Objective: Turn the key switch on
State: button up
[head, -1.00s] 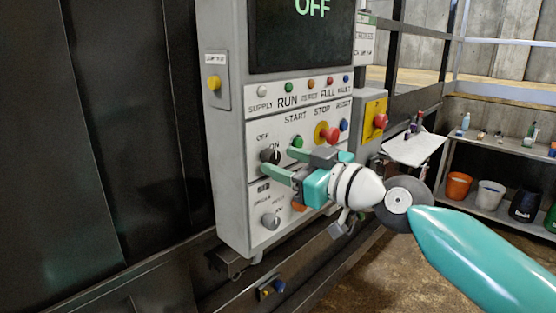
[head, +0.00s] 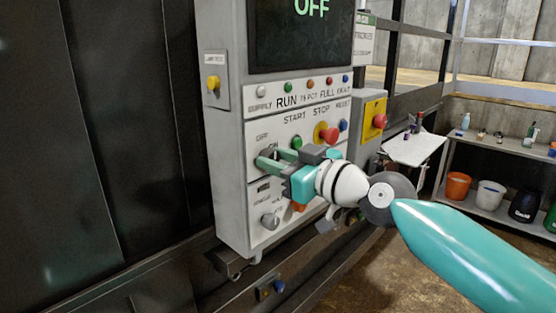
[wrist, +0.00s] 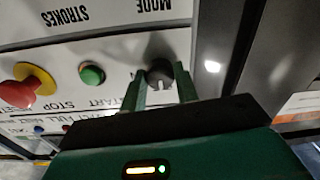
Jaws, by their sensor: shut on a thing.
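The key switch (head: 268,153), a dark round knob on the grey control panel (head: 230,185), sits left of the green start button and is mostly hidden by my fingers in the head view. In the wrist view the key switch (wrist: 160,71) shows between the two green fingers, with a pale mark on its lower side. My gripper (head: 267,158) is shut on it, one finger on each side; it also shows in the wrist view (wrist: 162,88). The panel's screen (head: 300,30) reads OFF in green.
A green start button (head: 296,142), a red stop button on yellow (head: 329,135) and a blue reset button (head: 343,125) are nearby. A grey mode knob (head: 270,221) is below. A yellow emergency-stop box (head: 375,118) stands to the right.

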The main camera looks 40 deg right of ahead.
jog(key=shift+m, duration=0.4)
jog(key=m, duration=0.5)
jog(key=shift+m, duration=0.3)
jog(key=m, duration=0.5)
jog(key=shift+m, duration=0.4)
jog(key=o, duration=1)
jog(key=shift+c, duration=0.2)
